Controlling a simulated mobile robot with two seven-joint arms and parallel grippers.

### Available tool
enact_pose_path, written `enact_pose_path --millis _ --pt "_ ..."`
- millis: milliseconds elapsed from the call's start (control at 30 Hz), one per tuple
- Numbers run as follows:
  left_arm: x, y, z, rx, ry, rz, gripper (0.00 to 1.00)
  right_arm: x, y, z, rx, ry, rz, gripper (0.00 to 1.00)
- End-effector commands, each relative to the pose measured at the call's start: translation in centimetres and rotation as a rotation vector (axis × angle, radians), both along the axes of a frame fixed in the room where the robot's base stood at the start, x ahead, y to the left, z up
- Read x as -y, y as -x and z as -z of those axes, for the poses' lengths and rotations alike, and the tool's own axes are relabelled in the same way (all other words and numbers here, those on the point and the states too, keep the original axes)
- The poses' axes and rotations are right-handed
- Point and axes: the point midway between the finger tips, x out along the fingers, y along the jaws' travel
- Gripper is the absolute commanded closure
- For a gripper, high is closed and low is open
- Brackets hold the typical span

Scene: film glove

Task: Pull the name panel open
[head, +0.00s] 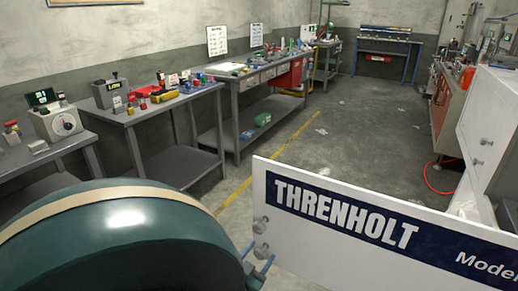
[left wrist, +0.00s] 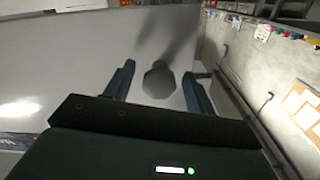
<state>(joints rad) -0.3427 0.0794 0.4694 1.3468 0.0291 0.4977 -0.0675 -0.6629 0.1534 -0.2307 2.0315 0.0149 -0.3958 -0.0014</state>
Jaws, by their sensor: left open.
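The name panel (head: 340,262) is a white board with a dark blue band reading "THRENHOLT" and part of "Model". It fills the lower right of the head view, and its pale face (left wrist: 60,60) fills much of the left wrist view. My right gripper is out of view.
Grey workbenches (head: 160,112) with tools and boxes line the left wall. A red-fronted bench (head: 440,115) and white cabinet (head: 490,120) stand at right.

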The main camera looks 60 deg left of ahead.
Motion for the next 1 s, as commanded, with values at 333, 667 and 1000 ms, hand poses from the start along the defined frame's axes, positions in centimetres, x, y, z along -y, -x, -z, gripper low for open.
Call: enact_pose_path --millis 333,667,1000 --pt "2.7 5.7 -0.2 -0.006 0.003 -0.002 0.45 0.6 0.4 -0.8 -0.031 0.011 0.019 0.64" --pt "5.1 10.9 -0.1 -0.001 0.002 -0.001 0.45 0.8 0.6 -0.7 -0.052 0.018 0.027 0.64" --pt "5.5 11.8 0.0 0.0 0.0 0.0 0.45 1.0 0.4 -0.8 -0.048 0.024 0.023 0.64"
